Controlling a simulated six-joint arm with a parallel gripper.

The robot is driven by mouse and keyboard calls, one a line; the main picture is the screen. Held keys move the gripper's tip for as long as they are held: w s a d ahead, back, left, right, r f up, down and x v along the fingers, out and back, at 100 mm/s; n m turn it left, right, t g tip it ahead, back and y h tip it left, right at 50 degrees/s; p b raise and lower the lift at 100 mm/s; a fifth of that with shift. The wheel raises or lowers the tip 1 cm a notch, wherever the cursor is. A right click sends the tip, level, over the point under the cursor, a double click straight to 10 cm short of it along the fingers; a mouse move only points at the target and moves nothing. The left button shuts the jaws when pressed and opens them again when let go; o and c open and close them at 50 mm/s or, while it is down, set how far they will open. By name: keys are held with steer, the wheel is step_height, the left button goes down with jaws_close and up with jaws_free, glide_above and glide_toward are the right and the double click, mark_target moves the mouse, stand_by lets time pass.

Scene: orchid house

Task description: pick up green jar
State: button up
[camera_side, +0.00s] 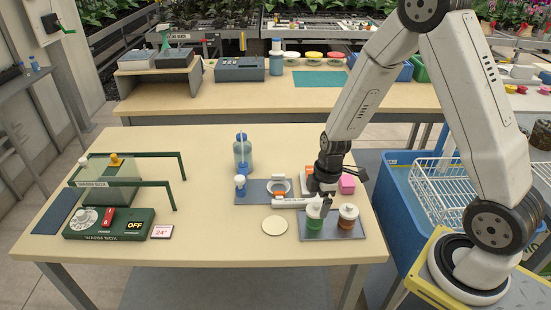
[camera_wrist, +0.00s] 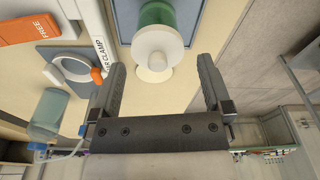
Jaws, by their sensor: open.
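The green jar (camera_side: 314,225) has a white lid and stands upright on a dark grey tray (camera_side: 333,236), beside a brown jar (camera_side: 347,219) with a pale lid. My gripper (camera_side: 322,192) is just above and behind the green jar in the side view. In the wrist view the green jar (camera_wrist: 157,14) is at the top middle, its white lid facing me. My gripper (camera_wrist: 161,68) is open there, one finger on each side of the lid's line. I see no contact with the jar, and nothing is held.
A clamp stand (camera_side: 256,190) with a ring sits left of the gripper. A cream disc (camera_side: 275,226) lies left of the tray. A clear bottle (camera_side: 243,155) stands behind; the warm box (camera_side: 110,224) is at far left.

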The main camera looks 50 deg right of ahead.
steer(key=shift+w+a+f, duration=0.1)
steer(key=shift+w+f, duration=0.05)
steer(key=shift+f, duration=1)
steer(key=shift+w+a+f, duration=0.1)
steer(key=shift+w+f, duration=0.05)
steer(key=shift+f, duration=1)
steer(key=c, duration=1.2)
steer(key=shift+r, duration=0.2)
steer(key=shift+r, duration=4.85)
